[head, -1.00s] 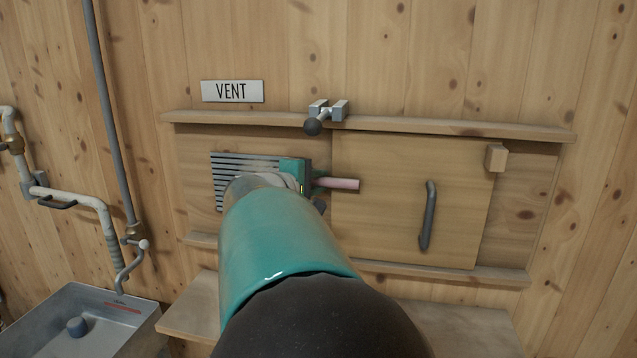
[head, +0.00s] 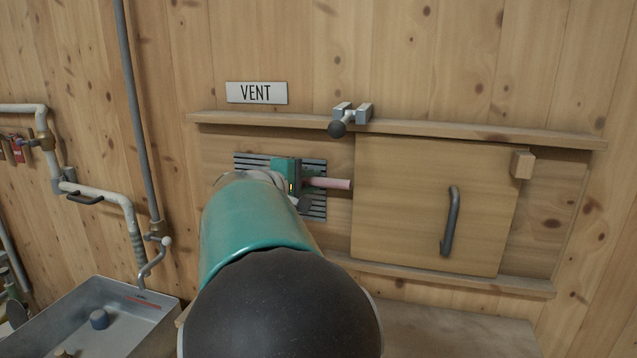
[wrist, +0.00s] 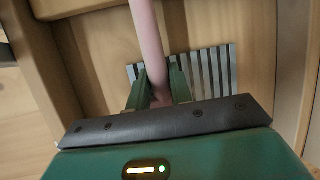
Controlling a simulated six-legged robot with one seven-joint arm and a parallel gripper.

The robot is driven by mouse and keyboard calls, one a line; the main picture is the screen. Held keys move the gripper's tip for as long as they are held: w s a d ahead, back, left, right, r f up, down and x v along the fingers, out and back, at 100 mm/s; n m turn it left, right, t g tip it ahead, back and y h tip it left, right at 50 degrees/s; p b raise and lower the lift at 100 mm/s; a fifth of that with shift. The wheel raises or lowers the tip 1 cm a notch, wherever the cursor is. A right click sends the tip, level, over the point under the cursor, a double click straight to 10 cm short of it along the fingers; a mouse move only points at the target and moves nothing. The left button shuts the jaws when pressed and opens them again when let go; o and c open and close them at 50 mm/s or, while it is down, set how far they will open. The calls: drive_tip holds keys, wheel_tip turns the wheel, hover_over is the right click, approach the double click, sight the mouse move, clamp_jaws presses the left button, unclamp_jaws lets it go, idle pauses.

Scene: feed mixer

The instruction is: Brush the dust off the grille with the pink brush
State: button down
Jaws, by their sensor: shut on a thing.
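The grille (head: 252,161), a panel of light and dark slats, is set in the wooden wall below the VENT sign. My gripper (head: 308,183) is in front of its right part, and my arm hides its lower left. My gripper is shut on the pink brush (head: 330,183), whose handle points right in the head view. In the wrist view, the green fingers (wrist: 159,92) clasp the pink handle (wrist: 148,40), with the grille (wrist: 217,72) behind. The bristles are hidden, so I cannot tell whether they touch the slats. Dust is not clear to see.
A sliding wooden panel (head: 420,215) with a dark handle (head: 450,220) stands right of the grille, between two rails. A ball-ended clamp (head: 345,120) sits on the upper rail (head: 470,133). Pipes (head: 140,110) and a metal sink (head: 130,315) are at left.

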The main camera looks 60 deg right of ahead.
drive_tip(key=shift+w+a+f, duration=0.75)
drive_tip(key=shift+w+a, duration=0.4)
drive_tip(key=shift+w, duration=6.25)
drive_tip(key=shift+s+d, duration=0.6)
drive_tip(key=shift+s, duration=3.1)
drive_tip(key=shift+s+d, duration=0.6)
drive_tip(key=shift+s, duration=3.15)
drive_tip(key=shift+s+d, duration=0.6)
drive_tip(key=shift+s, duration=3.1)
drive_tip(key=shift+f, duration=0.8)
drive_tip(key=shift+w+a, duration=0.2)
drive_tip(key=shift+w, duration=0.9)
drive_tip(key=shift+w+a, duration=0.2)
drive_tip(key=shift+w, duration=0.85)
